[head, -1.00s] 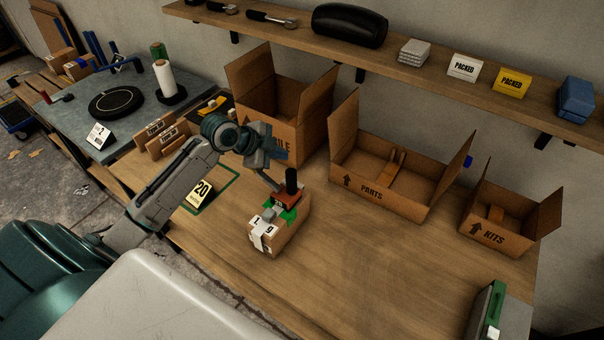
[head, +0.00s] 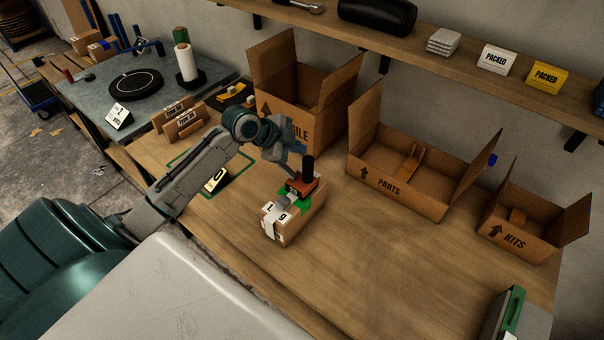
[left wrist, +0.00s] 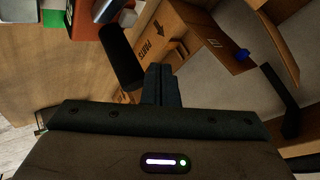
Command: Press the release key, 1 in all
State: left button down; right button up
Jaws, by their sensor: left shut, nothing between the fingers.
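A small cardboard box (head: 286,234) with an "L 9" label stands on the bench. On top of it are a green patch (head: 291,203) and an orange-red device with a black upright handle (head: 307,168). I cannot make out a separate release key. My right gripper is not in view.
Open cartons stand behind: a tall one (head: 273,106), "PARTS" (head: 390,188) and "KITS" (head: 513,240). A shelf (head: 430,65) runs above. A numbered card (head: 214,180) lies left of the small box. The bench (head: 390,265) right of it is clear.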

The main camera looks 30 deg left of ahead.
pick_arm(q)
notch_tip(320, 180, down, 5)
jog(key=shift+r+b, duration=0.2)
jog(key=shift+b, duration=1.05)
jog(key=shift+f, duration=0.1)
dwell(0.4)
dwell(0.4)
jog(key=shift+f, duration=0.35)
